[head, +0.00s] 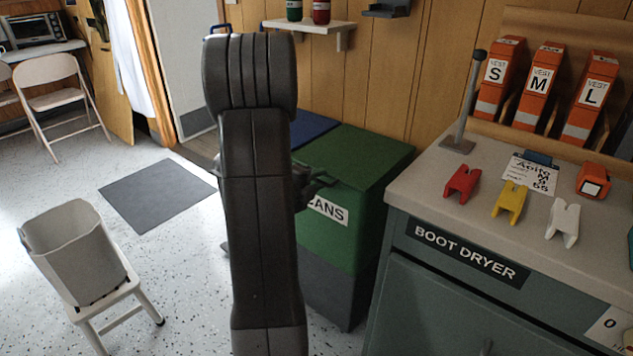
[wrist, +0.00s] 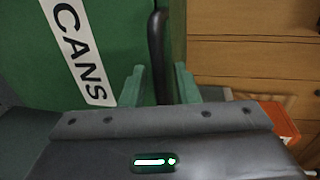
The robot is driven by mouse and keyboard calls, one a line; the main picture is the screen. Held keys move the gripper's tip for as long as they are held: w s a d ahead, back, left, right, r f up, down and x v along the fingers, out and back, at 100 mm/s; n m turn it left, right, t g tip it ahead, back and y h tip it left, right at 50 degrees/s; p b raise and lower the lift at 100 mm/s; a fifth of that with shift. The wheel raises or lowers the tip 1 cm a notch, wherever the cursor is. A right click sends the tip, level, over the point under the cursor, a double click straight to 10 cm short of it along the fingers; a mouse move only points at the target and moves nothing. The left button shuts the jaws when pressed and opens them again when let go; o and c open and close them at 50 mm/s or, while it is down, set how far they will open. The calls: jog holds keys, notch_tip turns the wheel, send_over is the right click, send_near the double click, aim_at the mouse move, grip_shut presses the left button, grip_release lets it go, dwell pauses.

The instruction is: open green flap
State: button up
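The green bin with a white "CANS" label stands in the middle of the head view, and its flat green lid, the flap (head: 355,160), lies closed on top. In the wrist view the green bin face (wrist: 110,30) and its label (wrist: 80,50) fill the upper left. A dark bar-like handle (wrist: 157,50) runs down between the fingers of my gripper (wrist: 160,88). The fingers stand apart on either side of the bar, with narrow gaps seeming to show. In the head view my gripper (head: 318,184) is at the bin's upper front, partly hidden by my arm.
A grey boot dryer cabinet (head: 440,285) stands close on the right, with clips and orange vest boxes on top. A blue-lidded bin (head: 312,128) is behind my arm. The floor around the grey mat (head: 158,193) is clear.

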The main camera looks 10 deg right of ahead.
grip_shut()
jog(key=shift+r, duration=0.15)
